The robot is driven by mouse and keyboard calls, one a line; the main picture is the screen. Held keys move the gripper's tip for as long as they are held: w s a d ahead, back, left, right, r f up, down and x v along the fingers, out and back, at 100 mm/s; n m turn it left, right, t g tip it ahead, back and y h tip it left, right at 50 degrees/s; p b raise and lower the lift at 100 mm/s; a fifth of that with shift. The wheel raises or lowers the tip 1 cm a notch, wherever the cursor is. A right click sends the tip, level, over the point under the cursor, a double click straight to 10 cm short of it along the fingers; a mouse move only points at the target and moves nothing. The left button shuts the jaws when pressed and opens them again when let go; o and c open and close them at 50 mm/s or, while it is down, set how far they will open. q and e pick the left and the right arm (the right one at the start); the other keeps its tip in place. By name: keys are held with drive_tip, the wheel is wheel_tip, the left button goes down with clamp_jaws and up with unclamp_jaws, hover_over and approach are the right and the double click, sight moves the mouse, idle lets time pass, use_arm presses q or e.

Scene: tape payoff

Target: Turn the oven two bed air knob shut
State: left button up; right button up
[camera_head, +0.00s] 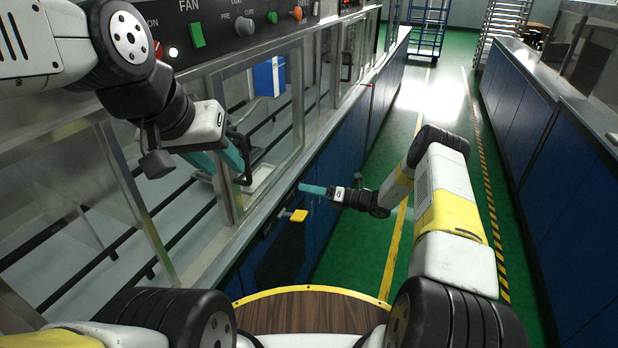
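A yellow lever-like knob (297,215) sticks out from the blue panel under the oven's ledge; no label on it is readable, so I cannot tell whether it is the oven two bed air knob. My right gripper (312,189) is just above and to the right of it in the picture, apart from it, its teal fingers pointing left. Its fingers show edge-on, so their gap is hidden. My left gripper (218,162) is at the glass front, teal fingers apart, beside a black door handle (242,158). I cannot tell whether it touches the handle.
A control panel (215,30) with a green FAN switch (196,35) and small knobs runs along the top left. Glass doors line the oven. The green aisle floor (440,95) is open ahead. Blue cabinets (560,170) stand on the right, racks (428,25) far back.

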clamp_jaws()
drive_tip(key=shift+n, duration=0.4)
drive_tip(key=n, duration=0.8)
drive_tip(key=n+h, duration=0.1)
drive_tip(key=n, duration=0.7)
drive_tip(key=shift+r+t, duration=0.1)
drive_tip(key=shift+t, duration=0.3)
drive_tip(key=shift+o, duration=0.7)
unclamp_jaws()
